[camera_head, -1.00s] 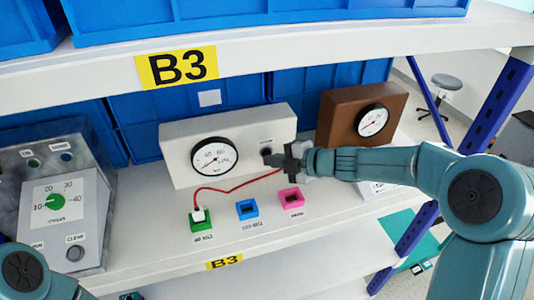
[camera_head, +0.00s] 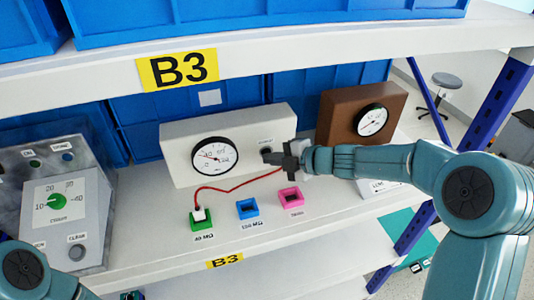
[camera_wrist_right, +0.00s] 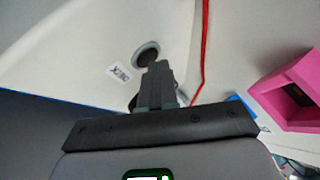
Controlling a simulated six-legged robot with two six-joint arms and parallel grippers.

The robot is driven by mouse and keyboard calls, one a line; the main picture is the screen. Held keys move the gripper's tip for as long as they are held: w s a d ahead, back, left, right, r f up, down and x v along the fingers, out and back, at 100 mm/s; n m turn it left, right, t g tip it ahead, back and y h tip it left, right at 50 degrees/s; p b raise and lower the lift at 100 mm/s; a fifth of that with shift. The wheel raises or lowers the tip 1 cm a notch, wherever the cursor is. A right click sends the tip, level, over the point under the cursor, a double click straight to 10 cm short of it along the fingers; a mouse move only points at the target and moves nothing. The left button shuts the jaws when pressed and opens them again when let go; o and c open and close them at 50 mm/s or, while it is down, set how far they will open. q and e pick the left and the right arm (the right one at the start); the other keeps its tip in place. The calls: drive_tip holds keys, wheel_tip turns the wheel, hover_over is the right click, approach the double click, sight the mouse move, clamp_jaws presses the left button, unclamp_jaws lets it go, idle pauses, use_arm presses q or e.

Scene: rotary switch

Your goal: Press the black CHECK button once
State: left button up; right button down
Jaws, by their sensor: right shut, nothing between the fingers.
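The black CHECK button (camera_head: 266,152) is on the front of a white box (camera_head: 180,140), right of its round gauge (camera_head: 214,157). My right gripper (camera_head: 273,159) is shut and empty, its fingertips at the button. In the right wrist view the dark round button (camera_wrist_right: 147,54) sits in a grey ring beside its label. The shut fingertips (camera_wrist_right: 158,68) overlap the button's near edge; I cannot tell whether they touch it. Part of my left arm shows at the lower left of the head view, but its gripper is out of view.
A red cable (camera_head: 235,187) runs from a green socket block (camera_head: 202,219) towards my right gripper. Blue (camera_head: 247,209) and pink (camera_head: 291,197) blocks stand in front. A brown gauge box (camera_head: 340,115) is right; a grey dial panel (camera_head: 85,205) is left. The upper shelf (camera_head: 300,45) hangs above.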

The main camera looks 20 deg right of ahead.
drive_tip(key=shift+s+b, duration=0.3)
drive_tip(key=shift+s, duration=0.5)
drive_tip(key=shift+s, duration=0.1)
drive_tip(key=shift+s+d+b, duration=0.1)
drive_tip(key=shift+s+b, duration=0.75)
drive_tip(key=shift+s, duration=1.5)
